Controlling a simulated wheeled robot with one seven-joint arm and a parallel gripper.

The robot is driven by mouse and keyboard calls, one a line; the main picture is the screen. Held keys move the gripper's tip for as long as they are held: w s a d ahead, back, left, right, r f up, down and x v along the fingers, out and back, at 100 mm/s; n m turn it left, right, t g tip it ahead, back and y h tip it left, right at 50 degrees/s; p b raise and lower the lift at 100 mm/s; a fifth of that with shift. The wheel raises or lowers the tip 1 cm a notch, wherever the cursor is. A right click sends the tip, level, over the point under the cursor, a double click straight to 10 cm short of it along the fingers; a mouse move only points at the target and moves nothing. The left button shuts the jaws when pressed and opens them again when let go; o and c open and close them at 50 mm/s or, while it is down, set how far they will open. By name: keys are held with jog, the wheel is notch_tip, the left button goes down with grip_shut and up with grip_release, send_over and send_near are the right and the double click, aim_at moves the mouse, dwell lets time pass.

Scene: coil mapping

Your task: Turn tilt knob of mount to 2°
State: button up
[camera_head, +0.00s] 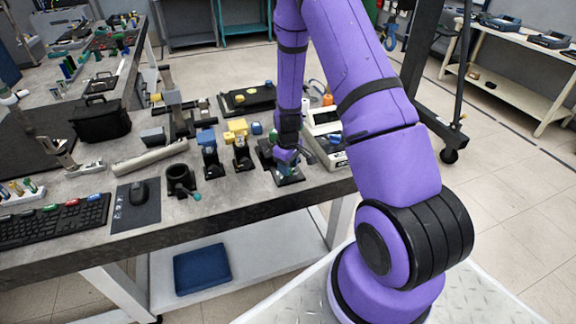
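My purple arm reaches down over the workbench (75,240) to a dark mount (288,179) near its right end. My gripper (286,157) is at this mount, over its base plate. A bit of teal shows at the gripper's tip, but it is too small to tell whether it is a tilt knob. The arm and gripper hide much of this mount. I cannot tell whether the fingers are open or shut, or whether they touch a knob. No angle scale is readable.
To the left stand a yellow-topped mount (240,146), a blue-topped mount (209,152) and a black round holder (181,180). A white instrument (326,135) stands close on the right. A black tray (248,98) lies behind. A keyboard (52,222) is far left.

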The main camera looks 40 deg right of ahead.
jog(key=shift+m, duration=0.3)
jog(key=m, duration=0.9)
jog(key=shift+a, duration=0.1)
dwell(0.5)
jog(key=o, duration=0.9)
notch_tip(320, 180, up, 11)
jog(key=shift+f, duration=0.1)
